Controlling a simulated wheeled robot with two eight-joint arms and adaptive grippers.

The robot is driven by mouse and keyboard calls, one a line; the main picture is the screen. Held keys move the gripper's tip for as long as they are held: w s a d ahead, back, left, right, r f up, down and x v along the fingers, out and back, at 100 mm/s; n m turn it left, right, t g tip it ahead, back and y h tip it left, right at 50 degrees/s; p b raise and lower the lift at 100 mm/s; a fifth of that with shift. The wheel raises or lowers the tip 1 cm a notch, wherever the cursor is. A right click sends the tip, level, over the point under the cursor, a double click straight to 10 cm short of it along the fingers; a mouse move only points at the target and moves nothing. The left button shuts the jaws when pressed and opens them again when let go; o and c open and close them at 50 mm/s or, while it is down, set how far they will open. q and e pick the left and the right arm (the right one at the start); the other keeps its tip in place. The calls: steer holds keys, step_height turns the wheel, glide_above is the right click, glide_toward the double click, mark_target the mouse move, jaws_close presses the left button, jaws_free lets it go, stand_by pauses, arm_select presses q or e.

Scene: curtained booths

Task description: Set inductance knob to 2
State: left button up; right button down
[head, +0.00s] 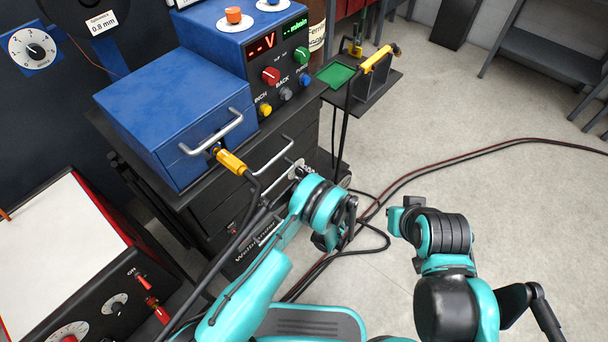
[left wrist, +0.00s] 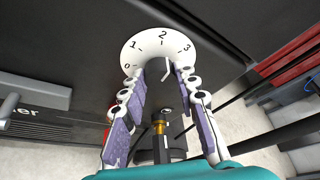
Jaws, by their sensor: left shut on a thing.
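The inductance knob (left wrist: 162,74) is a dark knob with a white pointer line on a white dial (left wrist: 148,46) numbered 0 to 3. The pointer slants up and to the right, between the 2 and the 3 as seen in the left wrist view. My left gripper (left wrist: 162,82) has its purple-padded fingers on both sides of the knob and is shut on it. In the head view my left gripper (head: 298,172) is at the front of the dark welder cabinet (head: 204,212), where its wrist partly hides the dial. My right arm is at the right; its fingers do not show.
A blue box (head: 165,105) with a metal handle and a blue control panel (head: 260,60) stand on the cabinet. Cables (head: 420,175) lie on the floor. A white-topped machine (head: 60,255) stands at the left.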

arm_select(q)
steer(key=o, duration=1.2)
steer(key=shift+c, duration=0.2)
step_height(320, 180, up, 10)
